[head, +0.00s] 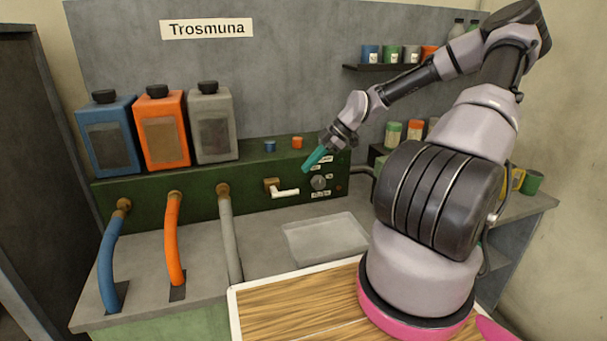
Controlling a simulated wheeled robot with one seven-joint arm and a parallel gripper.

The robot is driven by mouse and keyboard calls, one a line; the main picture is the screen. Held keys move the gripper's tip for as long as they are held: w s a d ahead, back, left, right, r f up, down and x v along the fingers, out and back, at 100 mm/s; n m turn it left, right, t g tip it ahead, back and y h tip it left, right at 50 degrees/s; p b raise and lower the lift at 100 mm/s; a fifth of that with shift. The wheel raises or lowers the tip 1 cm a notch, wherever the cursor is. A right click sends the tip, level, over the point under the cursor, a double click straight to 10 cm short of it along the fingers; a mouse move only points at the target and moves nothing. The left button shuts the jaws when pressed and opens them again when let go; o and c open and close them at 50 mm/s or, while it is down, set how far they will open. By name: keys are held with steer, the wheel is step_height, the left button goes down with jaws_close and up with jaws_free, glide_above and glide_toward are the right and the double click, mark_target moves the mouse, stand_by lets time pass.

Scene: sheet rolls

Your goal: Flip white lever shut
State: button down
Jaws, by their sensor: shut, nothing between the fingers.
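The white lever (286,193) sticks out to the right, roughly level, from a brass valve (271,185) on the front of the dark green box (249,200). My gripper (306,167), with teal fingers, is shut and empty. In the picture it is above and to the right of the lever, over the upper front of the green box. It looks apart from the lever; its exact distance from the box face is hard to tell.
A round knob (318,182) with small labels is right of the lever. A shallow grey tray (326,238) lies below on the counter. Blue, orange and grey hoses (173,240) run down at left, beneath blue, orange and grey canisters (213,124). Small caps (297,143) stand on the box top.

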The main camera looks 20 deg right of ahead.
steer(key=shift+v, duration=2.8)
steer(key=shift+d+f, duration=0.15)
steer(key=shift+f, duration=0.05)
steer(key=s+a+m+g+h, duration=0.2)
steer(key=s+m+h, duration=0.1)
steer(key=s+h, duration=0.15)
steer(key=s+a+r+m+t, duration=0.1)
steer(key=s+r+m+t, duration=0.1)
steer(key=s+r+m, duration=0.4)
steer(key=s+a+r+m+t+h, duration=0.1)
steer(key=s+r+m, duration=0.5)
steer(key=r, duration=0.6)
steer(key=s+a+r+m+t, duration=0.3)
steer(key=s+r+m, duration=0.3)
steer(key=r+m, duration=0.2)
steer(key=shift+s+r+t, duration=0.4)
steer(key=shift+r+t, duration=0.3)
steer(key=shift+h, duration=0.25)
